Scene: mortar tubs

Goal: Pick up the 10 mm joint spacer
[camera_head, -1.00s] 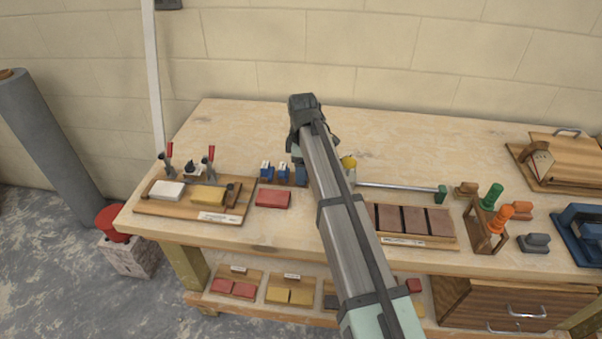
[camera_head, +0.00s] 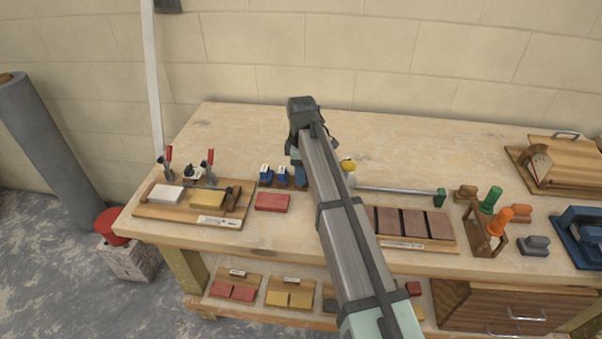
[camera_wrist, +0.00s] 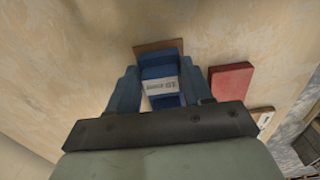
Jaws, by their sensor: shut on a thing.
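In the wrist view, a blue spacer (camera_wrist: 161,86) with a white printed label sits between the two blue-grey fingers of my gripper (camera_wrist: 159,69). The gripper is shut on it. The label is too blurred for me to read the size. A brown wooden base (camera_wrist: 159,46) shows just beyond the spacer; I cannot tell whether the spacer is clear of it. In the head view, two blue spacers with white labels, one on the left (camera_head: 265,171) and one on the right (camera_head: 282,176), stand beside a third blue piece (camera_head: 299,177) partly hidden by my arm. My fingertips are hidden there.
A red brick (camera_head: 272,202) lies close in front of the spacers and also shows in the wrist view (camera_wrist: 231,81). A clamp board (camera_head: 160,209) stands to the left. A metal rod (camera_head: 397,190) and a board of brown bricks (camera_head: 430,246) lie to the right.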

